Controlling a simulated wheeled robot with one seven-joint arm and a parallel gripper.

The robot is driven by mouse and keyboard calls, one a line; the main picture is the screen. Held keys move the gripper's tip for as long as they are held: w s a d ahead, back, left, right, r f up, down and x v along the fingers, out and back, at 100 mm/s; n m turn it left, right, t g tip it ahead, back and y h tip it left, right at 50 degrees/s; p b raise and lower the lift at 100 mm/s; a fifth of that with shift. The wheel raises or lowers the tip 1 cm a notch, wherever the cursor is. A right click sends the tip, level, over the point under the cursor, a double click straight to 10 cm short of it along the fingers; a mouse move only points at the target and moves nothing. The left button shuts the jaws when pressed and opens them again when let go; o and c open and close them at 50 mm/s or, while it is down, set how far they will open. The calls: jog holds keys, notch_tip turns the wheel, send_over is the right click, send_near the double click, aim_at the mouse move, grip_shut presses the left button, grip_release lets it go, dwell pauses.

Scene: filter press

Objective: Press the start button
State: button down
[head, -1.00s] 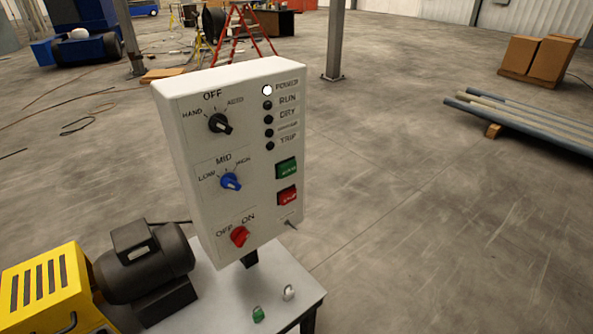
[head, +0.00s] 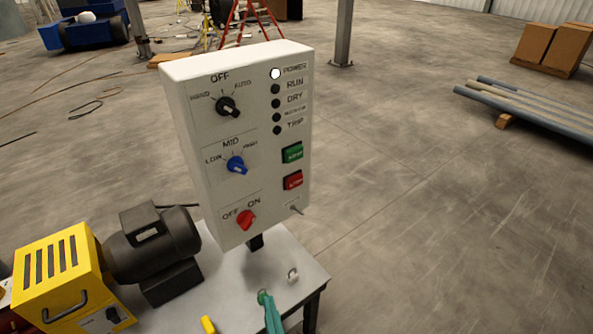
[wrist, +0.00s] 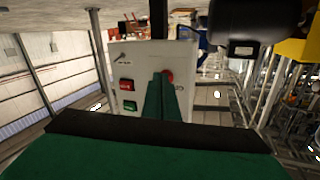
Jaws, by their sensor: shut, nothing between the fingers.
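The green start button (head: 292,153) is on the right side of the white control panel (head: 270,215), above the red stop button (head: 293,180). In the wrist view the panel appears upside down, with the green button (wrist: 130,106) below the red one (wrist: 126,84). My gripper (head: 265,297) is shut and empty, low in the head view in front of the panel's lower edge, apart from the button. In the wrist view its closed fingers (wrist: 160,92) point toward the panel and partly cover the red knob (wrist: 168,76). The start button is uncovered in both views.
The panel also carries a black selector (head: 228,107), a blue selector (head: 236,165), a red OFF/ON knob (head: 246,219) and a small toggle (head: 296,209). The POWER lamp (head: 275,73) is white. A motor (head: 155,245) and yellow housing (head: 58,280) stand at left.

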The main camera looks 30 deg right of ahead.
aim_at(294, 154)
jog(key=w+d+r+m+g+h, duration=0.1)
jog(key=w+d+r+m+h, duration=0.2)
jog(key=d+r, duration=0.7)
jog(key=w+d+r+m+g+h, duration=0.1)
jog(key=w+d+r+m+h, duration=0.3)
jog(key=w+d+r+m, duration=0.3)
jog(key=d+r, duration=0.4)
jog(key=d, duration=0.1)
jog(key=shift+r+h, duration=0.3)
jog(key=w, duration=0.8)
jog(key=shift+w+a, duration=0.3)
jog(key=shift+w, duration=0.1)
jog(key=shift+w+a, duration=0.1)
jog(key=shift+w, duration=0.1)
